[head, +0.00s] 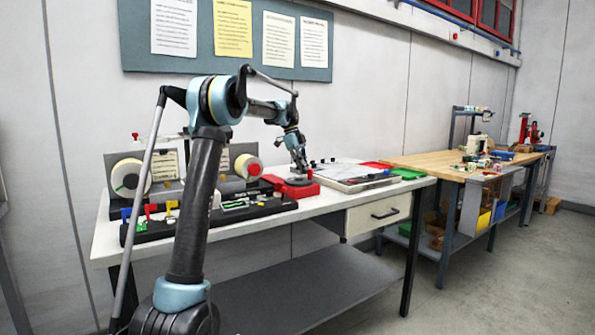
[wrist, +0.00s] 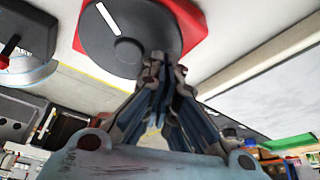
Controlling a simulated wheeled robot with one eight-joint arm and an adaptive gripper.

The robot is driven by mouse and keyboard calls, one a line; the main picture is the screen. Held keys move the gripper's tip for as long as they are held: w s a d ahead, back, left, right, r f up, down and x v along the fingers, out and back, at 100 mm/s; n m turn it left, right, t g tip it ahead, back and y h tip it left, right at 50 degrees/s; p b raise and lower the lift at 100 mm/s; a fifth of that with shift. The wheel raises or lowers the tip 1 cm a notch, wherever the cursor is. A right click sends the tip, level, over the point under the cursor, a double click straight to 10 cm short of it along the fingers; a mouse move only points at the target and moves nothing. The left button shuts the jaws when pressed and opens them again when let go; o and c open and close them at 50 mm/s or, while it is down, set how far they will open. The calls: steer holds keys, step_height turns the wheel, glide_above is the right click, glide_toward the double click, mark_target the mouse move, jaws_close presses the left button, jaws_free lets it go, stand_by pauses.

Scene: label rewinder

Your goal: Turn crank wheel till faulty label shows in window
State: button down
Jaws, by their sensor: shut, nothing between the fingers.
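The crank wheel (wrist: 125,40) is a dark grey disc with a white stripe, on a red base (wrist: 196,22) in the wrist view. In the head view the wheel (head: 299,181) sits on its red base (head: 283,189) at the middle of the bench. My gripper (wrist: 165,72) is shut and empty, with its fingertips at the wheel's near edge; I cannot tell whether they touch it. In the head view my gripper (head: 301,168) is just above the wheel. The label rewinder shows a left roll (head: 126,177) and a right roll (head: 248,166). My arm hides the middle between them; I cannot make out the window.
A black board (head: 250,211) with coloured pieces lies along the bench's front left. A white-topped panel (head: 350,176) lies right of the wheel, with a green tray (head: 408,173) beyond it. A wooden bench (head: 430,161) with items stands further right.

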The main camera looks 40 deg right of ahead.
steer(key=shift+s, duration=0.15)
steer(key=shift+s+d, duration=0.1)
steer(key=shift+s, duration=0.65)
stand_by(1.1)
